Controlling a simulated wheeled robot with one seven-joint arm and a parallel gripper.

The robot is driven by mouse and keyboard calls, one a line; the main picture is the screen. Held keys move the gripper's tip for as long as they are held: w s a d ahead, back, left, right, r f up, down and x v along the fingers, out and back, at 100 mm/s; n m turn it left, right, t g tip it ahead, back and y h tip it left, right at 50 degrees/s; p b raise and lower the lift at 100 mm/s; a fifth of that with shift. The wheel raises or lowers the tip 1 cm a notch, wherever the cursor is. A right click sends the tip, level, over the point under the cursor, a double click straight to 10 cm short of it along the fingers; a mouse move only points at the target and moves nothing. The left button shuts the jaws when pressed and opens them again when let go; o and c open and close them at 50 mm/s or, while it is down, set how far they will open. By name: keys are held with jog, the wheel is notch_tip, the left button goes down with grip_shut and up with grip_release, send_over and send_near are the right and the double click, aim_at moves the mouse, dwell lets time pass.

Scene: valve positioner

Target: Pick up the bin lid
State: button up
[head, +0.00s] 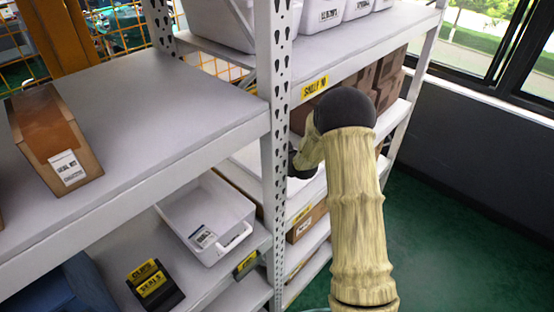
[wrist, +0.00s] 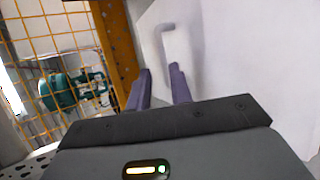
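In the wrist view a large smooth white surface (wrist: 230,60) fills the right side, with a white bar handle (wrist: 166,36) standing out from it near the top. It looks like the bin lid, though its edges are mostly out of frame. My gripper (wrist: 161,72) has its two purple-grey fingers apart, with nothing seen between them. The handle shows just beyond the fingertips, roughly in line with the gap; I cannot tell whether they touch. In the head view my arm reaches into the right shelf bay, and the gripper is hidden behind the arm and the shelf post.
A perforated upright post (head: 277,110) stands left of my arm. An open white bin (head: 208,215) sits on the lower left shelf. Brown boxes (head: 388,80) stand behind my arm. A cardboard box (head: 55,140) lies on the left shelf. Yellow mesh fencing (wrist: 50,50) shows beyond the gripper.

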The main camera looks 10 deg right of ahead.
jog(key=shift+w, duration=0.1)
jog(key=shift+p+x, duration=1.3)
jog(key=shift+x, duration=1.25)
jog(key=shift+f, duration=0.2)
grip_shut()
